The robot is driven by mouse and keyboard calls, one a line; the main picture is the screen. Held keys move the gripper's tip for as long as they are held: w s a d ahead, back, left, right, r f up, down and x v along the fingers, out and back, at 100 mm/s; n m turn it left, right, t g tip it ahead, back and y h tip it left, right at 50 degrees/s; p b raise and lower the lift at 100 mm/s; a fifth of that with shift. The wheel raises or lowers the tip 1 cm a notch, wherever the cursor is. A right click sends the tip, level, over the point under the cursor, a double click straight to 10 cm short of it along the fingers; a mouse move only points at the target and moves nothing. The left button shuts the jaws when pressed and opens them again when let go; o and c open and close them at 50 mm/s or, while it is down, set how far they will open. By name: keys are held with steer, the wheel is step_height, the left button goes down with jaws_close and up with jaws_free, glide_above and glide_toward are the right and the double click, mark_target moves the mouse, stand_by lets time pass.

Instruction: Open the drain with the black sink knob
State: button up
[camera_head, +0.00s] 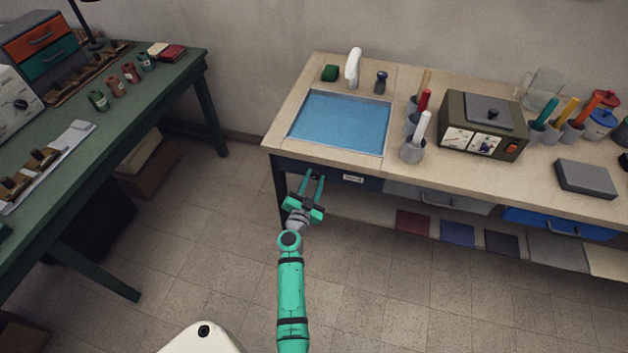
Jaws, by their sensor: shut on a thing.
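The sink (291,132) is set into the left end of the light worktop and holds flat blue water (340,120). A dark front panel (290,165) runs below it, with a small label (353,179). My gripper (314,176) is at this panel, left of the label, with its fingers on either side of a small black knob (315,177). It is shut on the knob, which is mostly hidden between the fingertips. The knob's exact turn angle is too small to tell. The drain is not visible under the water.
A white tap (353,68), a green block (330,73) and a dark bottle (381,82) stand behind the sink. Tool cups (412,150) and a dark box (482,125) stand to the right. A green table (110,120) is at left. Open floor lies between.

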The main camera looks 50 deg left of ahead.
steer(key=m, duration=1.1)
steer(key=shift+m, duration=1.9)
steer(key=shift+f, duration=0.1)
steer(key=o, duration=1.1)
steer(key=shift+c, duration=0.2)
steer(key=v, duration=1)
steer(key=shift+s+d, duration=0.25)
steer(key=shift+s, duration=0.05)
